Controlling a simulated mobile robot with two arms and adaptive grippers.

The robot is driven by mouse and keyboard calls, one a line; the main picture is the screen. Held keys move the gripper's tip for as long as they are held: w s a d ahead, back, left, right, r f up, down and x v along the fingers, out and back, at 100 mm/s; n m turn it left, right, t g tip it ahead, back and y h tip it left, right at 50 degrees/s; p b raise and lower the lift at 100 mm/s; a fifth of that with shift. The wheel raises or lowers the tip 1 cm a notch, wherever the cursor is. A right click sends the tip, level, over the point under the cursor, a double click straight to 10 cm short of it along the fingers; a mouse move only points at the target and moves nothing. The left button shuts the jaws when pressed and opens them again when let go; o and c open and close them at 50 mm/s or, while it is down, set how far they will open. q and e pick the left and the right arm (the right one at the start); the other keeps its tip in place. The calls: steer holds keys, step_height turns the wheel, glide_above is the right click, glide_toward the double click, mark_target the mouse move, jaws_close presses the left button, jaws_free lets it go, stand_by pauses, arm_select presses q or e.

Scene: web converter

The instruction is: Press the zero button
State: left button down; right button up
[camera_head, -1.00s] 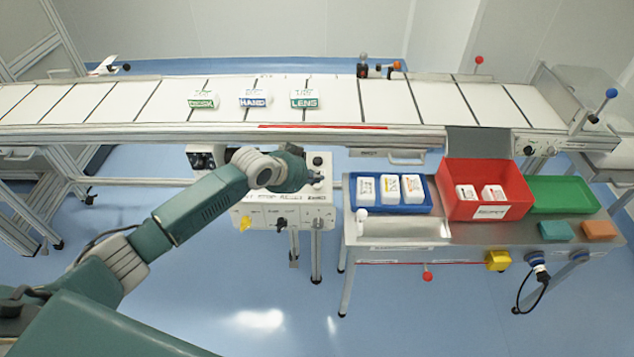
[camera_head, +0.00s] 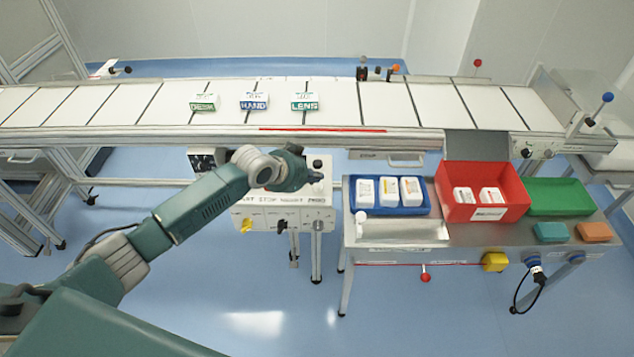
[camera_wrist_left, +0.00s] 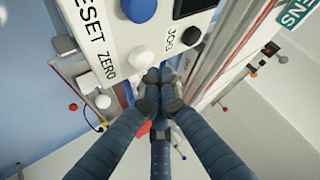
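The control box (camera_head: 284,219) stands in front of the conveyor, with a row of labels along its near edge. In the left wrist view, a white round button (camera_wrist_left: 140,58) sits beside the printed word ZERO (camera_wrist_left: 109,66). A blue button (camera_wrist_left: 139,9) and a black button (camera_wrist_left: 191,36) are near it. My left gripper (camera_head: 318,177) is over the right end of the box. Its fingers (camera_wrist_left: 159,76) are closed together and empty, with the tips close beside the white button. I cannot tell whether they touch the panel. My right gripper is out of view.
The conveyor (camera_head: 410,101) runs behind the box and carries several small cartons. To the right, a metal table (camera_head: 470,232) holds a blue tray (camera_head: 430,205), a red bin (camera_head: 487,174) and a green tray (camera_head: 560,195). Blue floor is clear in front.

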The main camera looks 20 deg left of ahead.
mark_target(316, 187)
arm_select(q)
step_height(316, 187, up, 5)
steer(key=p, duration=0.5)
steer(key=shift+r, duration=0.1)
stand_by(0.4)
steer(key=shift+f, duration=0.2)
